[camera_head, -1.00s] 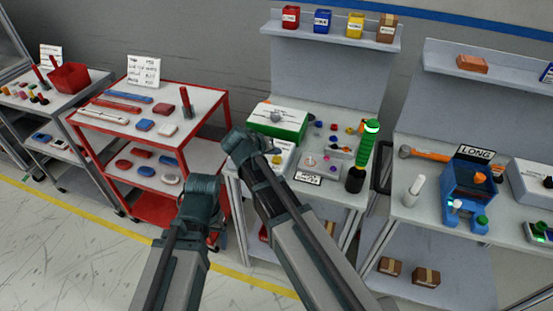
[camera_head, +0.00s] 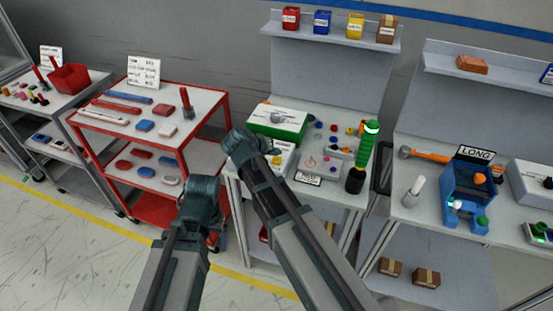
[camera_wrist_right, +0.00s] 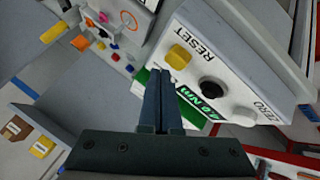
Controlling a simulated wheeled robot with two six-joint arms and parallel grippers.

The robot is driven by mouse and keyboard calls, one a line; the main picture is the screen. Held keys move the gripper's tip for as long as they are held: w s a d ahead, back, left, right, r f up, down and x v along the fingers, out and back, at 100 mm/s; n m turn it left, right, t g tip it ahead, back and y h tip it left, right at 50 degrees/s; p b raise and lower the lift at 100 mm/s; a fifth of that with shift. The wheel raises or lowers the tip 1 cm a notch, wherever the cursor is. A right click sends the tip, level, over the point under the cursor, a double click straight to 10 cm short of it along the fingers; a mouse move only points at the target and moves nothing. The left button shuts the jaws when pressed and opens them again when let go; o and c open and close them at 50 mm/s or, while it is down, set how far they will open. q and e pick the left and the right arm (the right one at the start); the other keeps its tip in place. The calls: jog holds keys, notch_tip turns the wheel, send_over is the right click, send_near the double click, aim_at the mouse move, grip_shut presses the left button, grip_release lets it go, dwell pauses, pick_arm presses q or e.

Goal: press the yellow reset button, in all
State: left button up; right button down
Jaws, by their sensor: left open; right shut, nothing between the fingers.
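The yellow reset button (camera_wrist_right: 179,57) sits beside the word RESET on a white and grey device (camera_wrist_right: 240,60) in the right wrist view. My right gripper (camera_wrist_right: 161,73) is shut and empty, with its fingertips just beside the button. I cannot tell whether they touch the device. In the head view the yellow button (camera_head: 277,160) shows small, just right of my right arm's end, and the right fingers are mostly hidden. My left gripper (camera_head: 207,215) is low at the left, away from the button, open, its fingers hard to make out behind my arm.
A black knob (camera_wrist_right: 213,90), a white ZERO button (camera_wrist_right: 243,117) and a green display (camera_wrist_right: 197,103) are on the same device. A green case (camera_head: 278,122) stands behind it. A green light column (camera_head: 366,150) stands to the right. A red cart (camera_head: 150,120) is at the left.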

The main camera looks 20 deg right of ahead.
aim_at(275, 161)
jog(key=shift+f, duration=0.1)
dwell(0.6)
jog(key=shift+f+b, duration=0.3)
jog(key=shift+b, duration=0.15)
jog(key=shift+f+b, duration=0.5)
dwell(0.5)
dwell(0.4)
jog(key=shift+r+p, duration=0.95)
jog(key=shift+p, duration=0.05)
notch_tip(275, 161, up, 5)
jog(key=p, duration=0.5)
